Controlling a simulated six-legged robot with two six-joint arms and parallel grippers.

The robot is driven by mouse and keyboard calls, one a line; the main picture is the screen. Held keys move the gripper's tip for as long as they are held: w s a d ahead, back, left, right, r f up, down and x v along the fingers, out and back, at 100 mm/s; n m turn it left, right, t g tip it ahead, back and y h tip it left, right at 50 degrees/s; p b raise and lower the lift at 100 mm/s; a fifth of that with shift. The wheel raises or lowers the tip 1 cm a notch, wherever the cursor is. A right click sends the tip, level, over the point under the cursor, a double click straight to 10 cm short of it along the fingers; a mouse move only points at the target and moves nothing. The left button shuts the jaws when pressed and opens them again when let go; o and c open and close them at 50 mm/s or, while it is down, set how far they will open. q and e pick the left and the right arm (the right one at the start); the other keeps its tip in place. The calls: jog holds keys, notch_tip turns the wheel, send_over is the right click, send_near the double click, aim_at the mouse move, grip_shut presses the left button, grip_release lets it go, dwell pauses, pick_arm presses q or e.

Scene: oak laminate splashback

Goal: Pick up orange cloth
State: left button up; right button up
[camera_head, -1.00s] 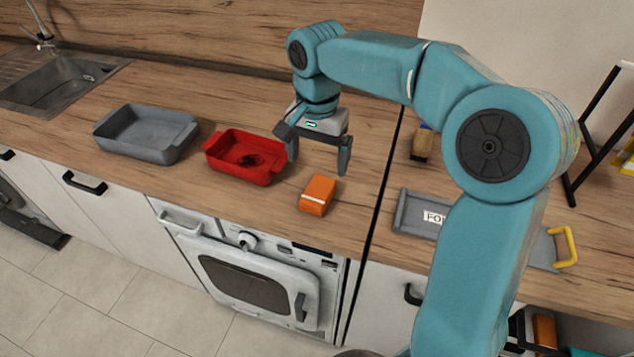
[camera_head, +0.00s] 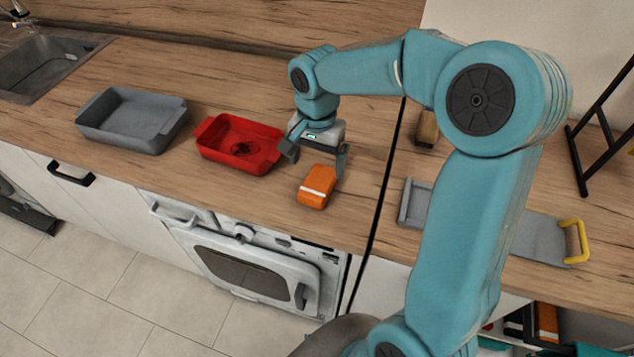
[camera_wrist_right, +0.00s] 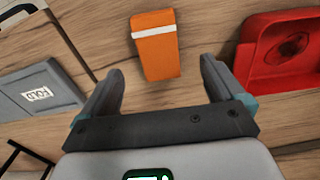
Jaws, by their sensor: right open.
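The orange cloth (camera_head: 316,187), a folded block with a white band, lies on the wooden counter near its front edge. My right gripper (camera_head: 318,165) is open and empty, just behind the cloth in the head view. In the right wrist view the cloth (camera_wrist_right: 156,50) lies ahead of the open fingers (camera_wrist_right: 165,75), roughly centred between them and apart from both. My left gripper is not in view.
A red tray (camera_head: 205,150) stands left of the cloth, close to my right gripper. A grey tray (camera_head: 95,130) is further left, by the sink (camera_head: 40,70). A grey board with a yellow handle (camera_head: 540,238) lies to the right, partly behind my arm.

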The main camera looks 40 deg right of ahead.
aim_at(318, 181)
jog(key=shift+s+f, duration=0.2)
jog(key=shift+f, duration=0.45)
notch_tip(318, 181, down, 5)
jog(key=shift+w+r+p, duration=0.1)
jog(key=shift+p, duration=0.3)
jog(key=shift+f, duration=0.25)
jog(key=c, duration=1.1)
